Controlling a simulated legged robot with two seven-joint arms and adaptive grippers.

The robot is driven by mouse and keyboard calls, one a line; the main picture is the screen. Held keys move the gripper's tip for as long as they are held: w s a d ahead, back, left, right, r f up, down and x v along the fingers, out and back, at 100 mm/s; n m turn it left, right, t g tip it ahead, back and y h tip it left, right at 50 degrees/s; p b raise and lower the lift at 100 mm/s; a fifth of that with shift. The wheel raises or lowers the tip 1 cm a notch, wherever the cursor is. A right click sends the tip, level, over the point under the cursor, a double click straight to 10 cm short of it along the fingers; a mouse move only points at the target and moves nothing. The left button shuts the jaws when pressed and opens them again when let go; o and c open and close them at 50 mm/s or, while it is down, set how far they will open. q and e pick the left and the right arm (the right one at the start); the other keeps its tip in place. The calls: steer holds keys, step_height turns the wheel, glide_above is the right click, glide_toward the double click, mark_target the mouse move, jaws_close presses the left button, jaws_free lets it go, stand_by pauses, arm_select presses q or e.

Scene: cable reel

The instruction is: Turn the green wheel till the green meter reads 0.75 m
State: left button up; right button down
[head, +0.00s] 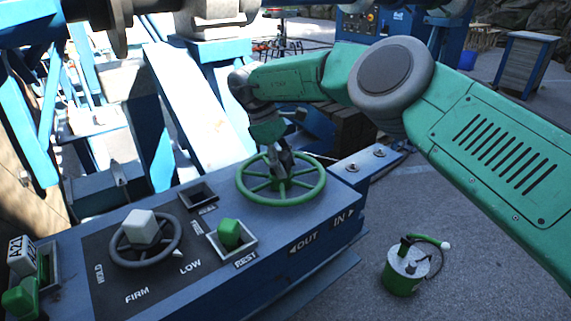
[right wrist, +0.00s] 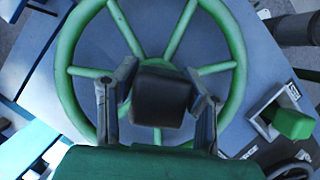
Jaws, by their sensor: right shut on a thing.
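The green wheel (head: 247,200) lies flat on top of the blue console, a spoked ring with a hub in its middle. My right gripper (head: 281,163) reaches down onto it from above and is shut on it at the hub. In the right wrist view the two fingers (right wrist: 157,92) press on either side of a dark block at the hub, with the wheel's ring (right wrist: 67,85) around them. Part of the hub is hidden by the gripper. I see no green meter that I can read. My left gripper is not in view.
The console also bears a grey wheel with a white block (head: 139,226), a green block (head: 230,233) in a square tray, and an empty tray (head: 198,196). OUT and IN arrows mark its edge. A green canister (head: 404,270) stands on open ground at right.

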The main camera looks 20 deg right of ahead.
steer(key=m, duration=0.2)
steer(key=shift+a+r+m+g+y, duration=0.1)
steer(key=shift+r+m+g+y, duration=0.05)
steer(key=shift+m+g+y, duration=0.25)
steer(key=shift+m, duration=0.4)
steer(key=shift+f+m+y+b, duration=0.3)
steer(key=shift+m+b, duration=0.2)
steer(key=shift+b, duration=0.5)
steer(key=shift+m+g+b, duration=0.3)
steer(key=shift+m+b, duration=0.2)
steer(key=shift+b, duration=0.2)
steer(key=shift+m+y+b, duration=0.3)
steer(key=shift+m+b, duration=0.2)
steer(key=shift+r, duration=0.15)
steer(key=shift+a+r, duration=0.15)
